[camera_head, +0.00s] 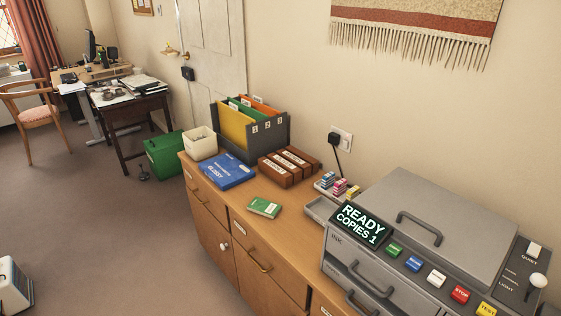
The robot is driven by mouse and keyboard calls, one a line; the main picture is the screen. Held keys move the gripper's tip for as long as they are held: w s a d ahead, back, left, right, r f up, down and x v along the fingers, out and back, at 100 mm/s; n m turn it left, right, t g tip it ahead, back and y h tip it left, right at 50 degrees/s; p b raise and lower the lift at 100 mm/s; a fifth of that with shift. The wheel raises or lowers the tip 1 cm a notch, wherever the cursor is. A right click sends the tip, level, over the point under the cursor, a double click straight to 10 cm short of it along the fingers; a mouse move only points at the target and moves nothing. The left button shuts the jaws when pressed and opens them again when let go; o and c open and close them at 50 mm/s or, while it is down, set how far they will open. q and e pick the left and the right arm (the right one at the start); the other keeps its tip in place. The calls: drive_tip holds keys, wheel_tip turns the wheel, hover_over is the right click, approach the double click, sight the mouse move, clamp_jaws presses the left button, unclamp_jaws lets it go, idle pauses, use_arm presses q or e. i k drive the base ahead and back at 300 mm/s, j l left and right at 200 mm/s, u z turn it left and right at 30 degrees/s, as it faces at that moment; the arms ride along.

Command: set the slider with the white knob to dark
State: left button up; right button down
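The grey copier (440,225) stands on the wooden cabinet at the right. Its sloped control panel is at the picture's right edge. The slider's round white knob (538,280) sits on a stem at the right of this panel, beside small white lettering. I read "LIGHT" to the left of the slider's lower part; the lettering above it is too small to read surely. The slot is partly hidden, so I cannot tell the exact setting. The display (361,224) reads "READY COPIES 1". Neither of my grippers is in view.
Green, blue, white, red and yellow buttons (437,278) line the copier's front. The wooden cabinet (290,228) also carries a blue box (228,171), brown binders (290,167) and a file holder (250,130).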

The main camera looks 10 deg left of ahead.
sight(538, 279)
drive_tip(key=l+z, duration=0.1)
drive_tip(key=z, duration=0.35)
drive_tip(key=i+z, duration=0.1)
drive_tip(key=z, duration=0.35)
drive_tip(key=l+z, duration=0.1)
drive_tip(key=z, duration=0.35)
